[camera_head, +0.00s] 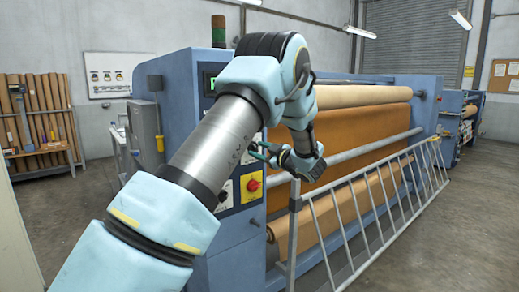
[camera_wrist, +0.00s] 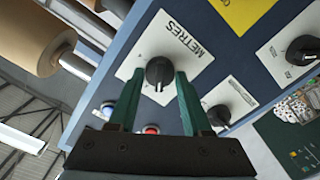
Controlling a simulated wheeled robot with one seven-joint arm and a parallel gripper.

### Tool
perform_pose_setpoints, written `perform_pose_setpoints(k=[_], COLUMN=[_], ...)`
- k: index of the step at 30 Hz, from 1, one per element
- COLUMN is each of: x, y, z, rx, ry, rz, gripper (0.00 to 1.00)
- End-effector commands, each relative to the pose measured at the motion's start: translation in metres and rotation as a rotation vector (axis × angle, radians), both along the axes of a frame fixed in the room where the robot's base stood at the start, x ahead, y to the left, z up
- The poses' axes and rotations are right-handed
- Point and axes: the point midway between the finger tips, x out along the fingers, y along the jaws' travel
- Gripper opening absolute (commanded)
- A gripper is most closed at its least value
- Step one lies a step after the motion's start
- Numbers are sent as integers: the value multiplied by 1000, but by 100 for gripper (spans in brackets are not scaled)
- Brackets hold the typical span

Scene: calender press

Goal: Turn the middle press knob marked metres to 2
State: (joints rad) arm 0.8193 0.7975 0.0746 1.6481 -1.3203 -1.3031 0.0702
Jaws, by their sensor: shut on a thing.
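The black knob marked METRES (camera_wrist: 159,70) sits on a white plate in the wrist view. A pale mark shows on its near side; the scale numbers around it are too small or hidden to read. My gripper (camera_wrist: 158,80) has its two green fingers on either side of this knob and is shut on it. In the head view my gripper (camera_head: 257,152) is at the front panel of the blue press (camera_head: 178,105), and my arm covers most of that panel, including the knob.
Two other black knobs are close by, one at the right (camera_wrist: 303,50) and one beside the right finger (camera_wrist: 219,115). A red button (camera_wrist: 151,129) and a blue button (camera_wrist: 107,109) lie near the fingers. A metal guard rail (camera_head: 375,222) stands right of my gripper.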

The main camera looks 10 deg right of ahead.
Motion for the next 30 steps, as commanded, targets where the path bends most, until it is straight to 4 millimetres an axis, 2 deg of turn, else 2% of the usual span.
perform_pose_setpoints(k=[15, 30], x=[-1, -1], y=[1, 1], z=[-1, -3], rx=[387, 525], ry=[188, 253], rz=[-1, -1], gripper=[0, 0])
